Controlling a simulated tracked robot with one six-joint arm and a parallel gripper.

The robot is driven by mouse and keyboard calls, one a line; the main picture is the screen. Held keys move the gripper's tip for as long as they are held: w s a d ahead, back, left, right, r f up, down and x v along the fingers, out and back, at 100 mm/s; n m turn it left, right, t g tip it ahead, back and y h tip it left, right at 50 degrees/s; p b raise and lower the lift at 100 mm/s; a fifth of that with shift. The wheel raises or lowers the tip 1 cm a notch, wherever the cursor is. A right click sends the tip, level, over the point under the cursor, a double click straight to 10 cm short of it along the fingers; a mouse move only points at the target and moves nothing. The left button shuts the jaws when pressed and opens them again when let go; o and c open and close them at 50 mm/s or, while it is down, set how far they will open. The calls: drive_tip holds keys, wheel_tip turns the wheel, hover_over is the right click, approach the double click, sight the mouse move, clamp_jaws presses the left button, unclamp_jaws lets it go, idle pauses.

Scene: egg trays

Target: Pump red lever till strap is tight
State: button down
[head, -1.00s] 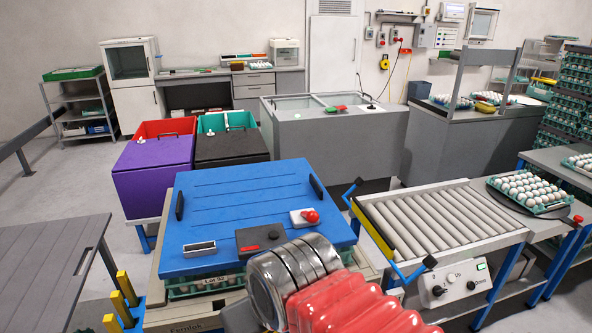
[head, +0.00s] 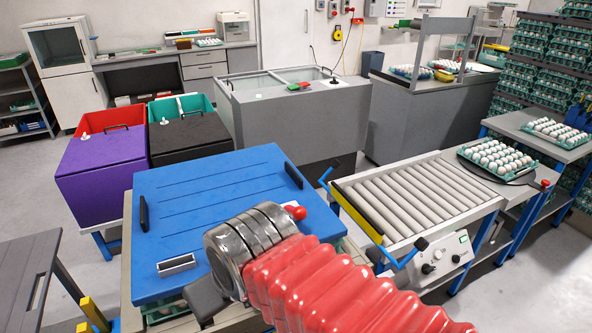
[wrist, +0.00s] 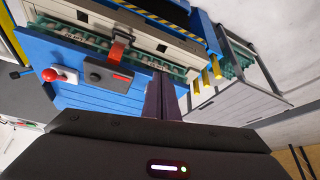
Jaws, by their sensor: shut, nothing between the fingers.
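The blue lid (head: 225,190) lies on a stack of egg trays. In the wrist view it appears upside down (wrist: 95,97). A red ball knob (wrist: 52,74) sits on a white block; its red top shows beside my arm in the head view (head: 296,212). A dark box with a red bar (wrist: 122,77) is beside it, hidden by my arm in the head view. A short red strap (wrist: 118,50) with a grey buckle (wrist: 122,33) hangs at the lid's edge. My gripper (wrist: 160,84) is shut and empty, apart from the strap and box.
A roller conveyor (head: 421,202) with a control box (head: 440,258) stands right of the lid. Purple (head: 100,172) and black (head: 190,140) bins stand behind left. A grey table (head: 28,270) and yellow posts (wrist: 205,76) are close on the left.

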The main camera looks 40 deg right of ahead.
drive_tip(key=w+d+r+m+g+h, duration=0.1)
drive_tip(key=w+d+r, duration=0.1)
drive_tip(key=w+d, duration=0.45)
drive_tip(key=w+d+r+m, duration=0.1)
drive_tip(key=w+d+r, duration=0.2)
drive_tip(key=w+d, duration=0.45)
drive_tip(key=d, duration=0.8)
drive_tip(key=w+d+f+m+g, duration=0.1)
drive_tip(key=w+d, duration=0.1)
drive_tip(key=d, duration=0.8)
drive_tip(key=shift+f, duration=0.3)
drive_tip(key=shift+f, duration=4)
drive_tip(key=shift+s+f, duration=0.1)
drive_tip(key=shift+f, duration=0.05)
